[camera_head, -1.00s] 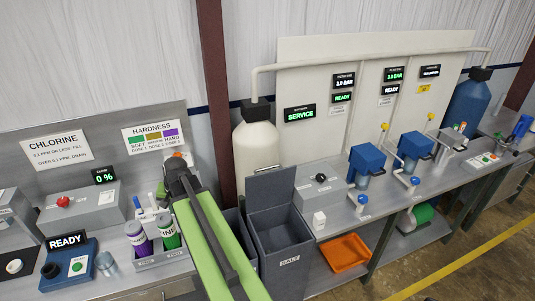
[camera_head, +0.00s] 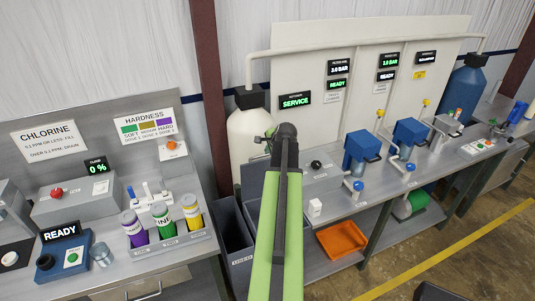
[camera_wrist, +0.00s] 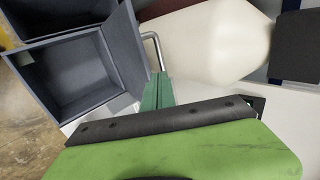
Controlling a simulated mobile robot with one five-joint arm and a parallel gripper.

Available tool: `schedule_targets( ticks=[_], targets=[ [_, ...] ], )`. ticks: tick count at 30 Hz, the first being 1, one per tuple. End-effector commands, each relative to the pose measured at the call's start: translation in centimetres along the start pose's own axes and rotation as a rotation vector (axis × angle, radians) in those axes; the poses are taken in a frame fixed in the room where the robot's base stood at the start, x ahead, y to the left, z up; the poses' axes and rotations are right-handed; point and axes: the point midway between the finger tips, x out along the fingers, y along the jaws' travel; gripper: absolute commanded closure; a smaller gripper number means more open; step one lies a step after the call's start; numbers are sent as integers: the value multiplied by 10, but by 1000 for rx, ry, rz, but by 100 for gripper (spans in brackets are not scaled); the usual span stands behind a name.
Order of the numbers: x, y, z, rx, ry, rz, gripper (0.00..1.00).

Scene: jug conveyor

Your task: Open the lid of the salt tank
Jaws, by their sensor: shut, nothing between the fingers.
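The salt tank is a dark grey square bin, mostly hidden behind my arm in the head view, with a strip of it (camera_head: 309,250) showing to the right. In the wrist view the tank (camera_wrist: 108,108) is at the left, its mouth open and its inside visible. Its lid (camera_wrist: 125,45) stands raised along one side of the mouth; part of the lid (camera_head: 252,178) shows left of my arm in the head view. My gripper (camera_wrist: 157,92) is shut and empty, beside the tank and apart from its mouth in the wrist view. A metal tube lies close to it.
A grey bin marked USED (camera_head: 232,245) stands left of the salt tank. A white softener vessel (camera_head: 246,135) is behind. The bench with blue units (camera_head: 361,150) is at the right, an orange tray (camera_head: 342,241) on its lower shelf. Several colored bottles (camera_head: 163,218) stand at the left.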

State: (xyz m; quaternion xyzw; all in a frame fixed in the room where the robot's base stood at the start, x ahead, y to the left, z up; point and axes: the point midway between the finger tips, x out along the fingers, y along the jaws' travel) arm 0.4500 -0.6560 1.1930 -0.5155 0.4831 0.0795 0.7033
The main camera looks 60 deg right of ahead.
Motion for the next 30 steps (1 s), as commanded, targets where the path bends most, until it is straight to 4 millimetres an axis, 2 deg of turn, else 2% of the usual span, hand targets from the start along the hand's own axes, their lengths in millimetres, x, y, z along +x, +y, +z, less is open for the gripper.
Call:
schedule_targets(
  ticks=[1,6,12,25,30],
  targets=[
    [14,3,0,-1,-1,0,100],
    [49,4,0,-3,-2,0,100],
    [82,3,0,-3,-1,1,100],
    [86,0,1,-3,-1,2,100],
    [89,-6,-15,10,9,31,100]
  ],
)
